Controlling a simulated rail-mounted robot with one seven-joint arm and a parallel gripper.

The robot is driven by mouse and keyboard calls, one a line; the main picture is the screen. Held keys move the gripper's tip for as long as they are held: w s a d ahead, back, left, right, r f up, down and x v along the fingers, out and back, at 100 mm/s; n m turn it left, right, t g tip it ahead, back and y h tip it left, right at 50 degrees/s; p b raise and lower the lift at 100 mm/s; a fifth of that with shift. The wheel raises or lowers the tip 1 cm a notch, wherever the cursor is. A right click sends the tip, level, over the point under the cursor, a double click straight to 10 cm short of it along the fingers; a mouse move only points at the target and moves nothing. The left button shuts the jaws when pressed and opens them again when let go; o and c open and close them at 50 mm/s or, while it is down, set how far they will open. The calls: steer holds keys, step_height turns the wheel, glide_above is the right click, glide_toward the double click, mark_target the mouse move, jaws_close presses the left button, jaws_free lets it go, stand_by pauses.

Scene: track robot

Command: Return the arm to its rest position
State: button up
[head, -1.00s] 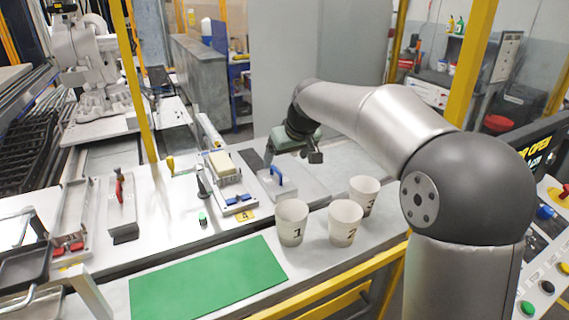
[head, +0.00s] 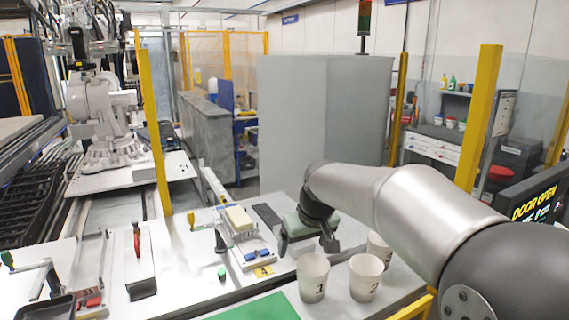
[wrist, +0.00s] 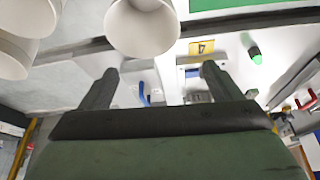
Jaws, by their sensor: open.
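My gripper (head: 283,246) hangs above the white worktop (head: 190,285), behind the paper cups, at the end of my grey arm, which comes in from the right. In the wrist view its two dark fingers (wrist: 158,88) stand well apart with nothing held between them. The cup marked 1 (head: 313,278) and the cup marked 2 (head: 366,278) stand upright in front of the gripper. A third cup (head: 379,248) is partly hidden by my arm. Cups also show at the top of the wrist view (wrist: 142,28), close beyond the fingers.
A green mat (head: 262,308) lies at the front edge. A red-handled tool (head: 137,238) is farther left. Yellow posts (head: 153,130) and a grey panel (head: 325,115) stand behind.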

steer(key=s+d+f, duration=0.1)
steer(key=s+d, duration=0.1)
steer(key=s, duration=0.3)
steer(key=s+d+f+m+g+h, duration=0.1)
steer(key=s+d+f, duration=0.1)
steer(key=s, duration=0.3)
steer(key=s+d+f+m+g, duration=0.1)
steer(key=s+d+f, duration=0.1)
steer(key=s, duration=0.4)
steer(key=shift+d+f, duration=0.2)
steer(key=shift+d, duration=0.25)
steer(key=s+d+f+m+g, duration=0.1)
steer(key=s+f, duration=0.4)
steer(key=s, duration=0.7)
steer(key=shift+d+f+m+g+h, duration=0.25)
steer(key=shift+d+m, duration=0.25)
steer(key=shift+d, duration=0.55)
steer(key=shift+s+r, duration=0.1)
